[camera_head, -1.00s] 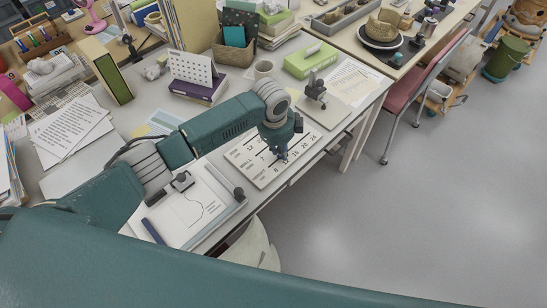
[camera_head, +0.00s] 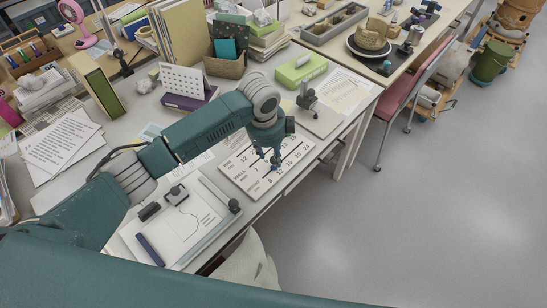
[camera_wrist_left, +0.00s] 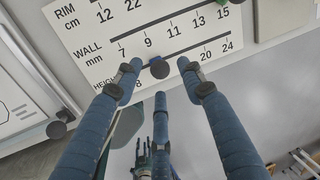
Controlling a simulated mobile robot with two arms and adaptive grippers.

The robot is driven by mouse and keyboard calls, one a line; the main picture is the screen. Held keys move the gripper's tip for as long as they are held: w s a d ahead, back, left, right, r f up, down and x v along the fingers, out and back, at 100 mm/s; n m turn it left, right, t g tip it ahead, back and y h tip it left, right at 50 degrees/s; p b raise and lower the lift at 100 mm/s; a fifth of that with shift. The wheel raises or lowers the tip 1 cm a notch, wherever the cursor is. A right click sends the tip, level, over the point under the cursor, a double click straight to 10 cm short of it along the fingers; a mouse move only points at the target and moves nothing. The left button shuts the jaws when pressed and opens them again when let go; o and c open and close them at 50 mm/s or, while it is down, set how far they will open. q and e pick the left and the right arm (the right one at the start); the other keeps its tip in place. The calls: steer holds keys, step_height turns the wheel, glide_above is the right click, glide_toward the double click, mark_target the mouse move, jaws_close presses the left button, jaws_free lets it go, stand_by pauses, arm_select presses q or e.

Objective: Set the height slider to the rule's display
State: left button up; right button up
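The white slider board (camera_head: 240,179) lies at the table's front edge, with printed RIM, WALL and HEIGHT scales. It also shows in the wrist view (camera_wrist_left: 75,38), where the fingers hide part of the HEIGHT row; 20 and 24 are readable at its right. My left gripper (camera_head: 269,157) is over the HEIGHT row near its low numbers. In the wrist view its fingers (camera_wrist_left: 160,72) are spread, with a dark knob-like tip between them. I cannot tell whether they touch the height slider. A rule-like grey bar (camera_head: 218,194) lies left of the board; no display reading is legible.
A drawing sheet with a small dark device (camera_head: 176,195) lies left of the board. A dark stand (camera_head: 308,97) on a pale base is behind right. A purple box with a calendar (camera_head: 190,100) and a green box (camera_head: 301,70) stand farther back. Open floor lies right.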

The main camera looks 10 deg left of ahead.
arm_select(q)
step_height(320, 180, up, 7)
steer(key=s, duration=0.1)
steer(key=shift+s+a, duration=0.15)
steer(key=shift+a, duration=0.15)
stand_by(0.4)
